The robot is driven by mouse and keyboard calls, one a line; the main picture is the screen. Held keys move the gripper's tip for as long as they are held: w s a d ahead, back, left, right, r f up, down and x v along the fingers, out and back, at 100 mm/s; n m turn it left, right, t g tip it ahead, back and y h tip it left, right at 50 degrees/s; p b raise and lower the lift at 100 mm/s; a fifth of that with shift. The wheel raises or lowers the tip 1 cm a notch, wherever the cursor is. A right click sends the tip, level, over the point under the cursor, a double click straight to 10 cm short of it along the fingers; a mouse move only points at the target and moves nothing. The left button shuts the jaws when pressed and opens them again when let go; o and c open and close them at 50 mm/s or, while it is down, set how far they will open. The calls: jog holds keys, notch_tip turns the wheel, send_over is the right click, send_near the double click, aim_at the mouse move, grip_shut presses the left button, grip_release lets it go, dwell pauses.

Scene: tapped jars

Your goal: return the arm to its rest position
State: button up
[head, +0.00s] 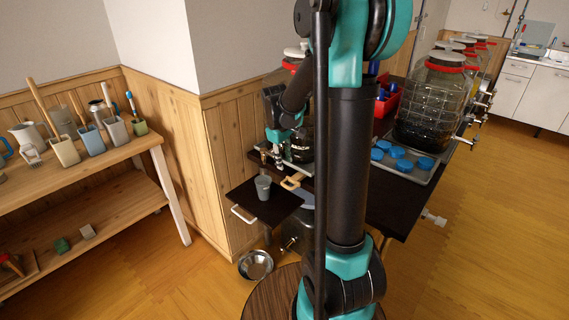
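My arm rises through the middle of the head view and reaches over the dark counter. My gripper (278,164) is small in the view, pointing down near the wooden corner. It is above and just behind a grey cup (263,190), which stands upright on a dark pull-out board (283,212) with a white handle. I see no object held in it, but its fingers are too small to tell whether they are open or shut. My arm hides part of the counter behind it.
Big glass jars with taps (430,105) stand at the right on the counter. Blue lids (400,165) lie on a tray beside a red bin (388,98). A metal bowl (256,265) is low by the wall. A wooden shelf (90,165) with containers stands left.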

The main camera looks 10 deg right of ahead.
jog(key=shift+s, duration=0.1)
dwell(0.4)
jog(key=s+f+m+t, duration=0.1)
jog(key=s+f+m, duration=0.1)
jog(key=s, duration=0.9)
jog(key=s+f+m+t+y, duration=0.1)
jog(key=s+m, duration=0.4)
jog(key=s, duration=0.6)
jog(key=shift+s+f+m+t+y, duration=0.35)
jog(key=shift+f+t, duration=0.15)
jog(key=shift+f, duration=0.3)
